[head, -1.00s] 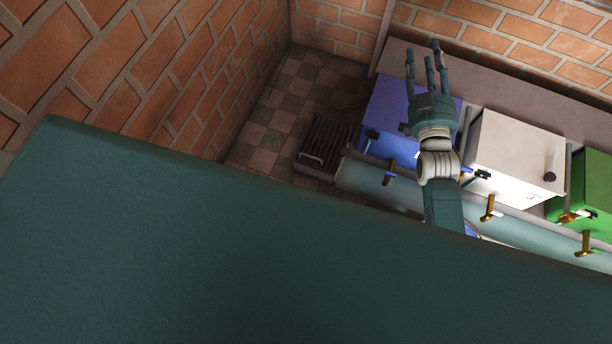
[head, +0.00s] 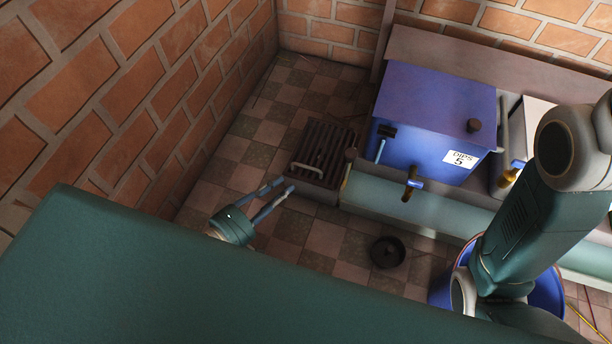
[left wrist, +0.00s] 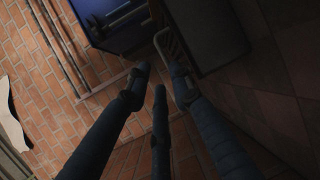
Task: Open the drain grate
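The drain grate (head: 326,143) is a dark slatted panel on a low block on the tiled floor, in the middle of the head view. It lies flat and looks closed. Its pale bar handle (head: 307,171) is on the near edge. My left gripper (head: 281,187) is just left of and nearer than the handle, with its fingers apart and nothing between them. In the left wrist view the handle (left wrist: 161,44) is just beyond the fingertips (left wrist: 159,75), with the dark grate (left wrist: 207,30) at its right; I see no clear contact. My right gripper is out of view.
A blue box marked 5 (head: 432,117) stands right of the grate, above a pale trough (head: 415,208) with a brass tap. A dark round object (head: 387,252) lies on the floor. A blue bucket (head: 549,294) is at lower right. A brick wall (head: 150,90) rises at left.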

